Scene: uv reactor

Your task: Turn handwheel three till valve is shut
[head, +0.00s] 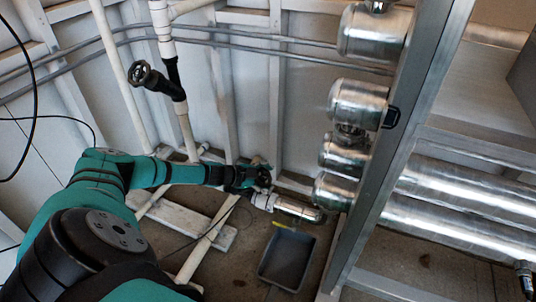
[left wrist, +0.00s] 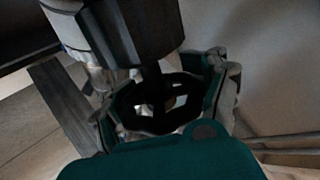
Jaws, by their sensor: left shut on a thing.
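My left gripper (head: 250,178) reaches in from the left, low against the wall, and is shut on a black handwheel (head: 264,176) beside a white and metal pipe. In the left wrist view the fingers of the left gripper (left wrist: 165,88) sit on two sides of the dark handwheel rim (left wrist: 124,102). A thick black valve body (left wrist: 135,28) stands just behind the wheel. No number on the wheel is readable, and how far the valve is closed does not show. My right gripper is not in view.
Another black handwheel (head: 141,74) sits on a white vertical pipe at upper left. Shiny metal cylinders (head: 357,105) and a grey steel post (head: 400,140) stand to the right. A dark tray (head: 287,258) lies on the floor below the pipe (head: 270,202).

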